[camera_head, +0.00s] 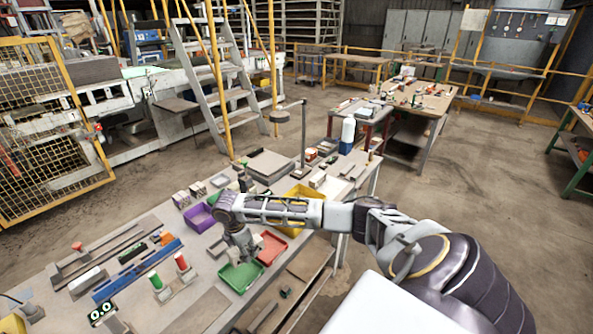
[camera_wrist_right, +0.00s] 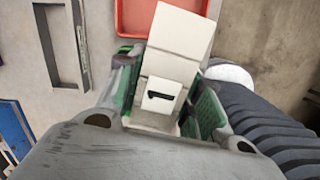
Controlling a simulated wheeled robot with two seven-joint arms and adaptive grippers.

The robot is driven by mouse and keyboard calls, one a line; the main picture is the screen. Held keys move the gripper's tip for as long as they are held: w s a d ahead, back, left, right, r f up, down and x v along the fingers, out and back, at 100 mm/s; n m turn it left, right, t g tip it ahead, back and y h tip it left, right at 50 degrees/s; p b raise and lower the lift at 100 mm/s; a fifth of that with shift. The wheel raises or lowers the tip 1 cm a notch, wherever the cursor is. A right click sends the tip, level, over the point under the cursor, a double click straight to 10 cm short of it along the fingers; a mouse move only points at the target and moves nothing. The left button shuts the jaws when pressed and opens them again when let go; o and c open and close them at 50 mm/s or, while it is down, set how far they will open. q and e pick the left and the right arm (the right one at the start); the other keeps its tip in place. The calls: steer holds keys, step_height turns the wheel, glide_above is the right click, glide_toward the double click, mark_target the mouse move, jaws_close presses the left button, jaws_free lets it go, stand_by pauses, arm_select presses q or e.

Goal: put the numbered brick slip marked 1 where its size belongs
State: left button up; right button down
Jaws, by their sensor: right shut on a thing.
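The red tray's corner (camera_wrist_right: 134,18) shows beyond the slip. I cannot tell whether the slip touches a tray. A purple tray (camera_head: 197,218) and a yellow tray (camera_head: 296,207) are also on the table. My left gripper is out of view.
Pale small blocks (camera_head: 181,199) stand behind the purple tray. Red (camera_head: 182,263) and green (camera_head: 155,281) upright pieces and a blue rail (camera_head: 140,268) are at left. A white bottle with a blue base (camera_head: 347,132) stands at the far end.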

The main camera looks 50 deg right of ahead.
steer(key=m, duration=0.3)
steer(key=shift+s+m+g, duration=0.2)
steer(key=shift+m+g, duration=0.1)
steer(key=shift+m, duration=0.1)
steer(key=m, duration=0.2)
steer(key=s+m, duration=0.1)
steer(key=m, duration=0.1)
steer(key=shift+a+r+m+g+y, duration=0.1)
steer(key=shift+a+m+g+y, duration=0.05)
steer(key=shift+m+g+y, duration=0.15)
steer(key=s+a+m+y+b, duration=0.1)
steer(key=s+a+m+b, duration=0.2)
steer(key=a+m, duration=0.5)
steer(key=s+a, duration=0.1)
steer(key=a, duration=0.2)
steer(key=shift+a+r+b, duration=0.35)
steer(key=shift+a, duration=0.05)
steer(key=shift+w+a+f, duration=0.1)
steer(key=shift+w+a, duration=0.05)
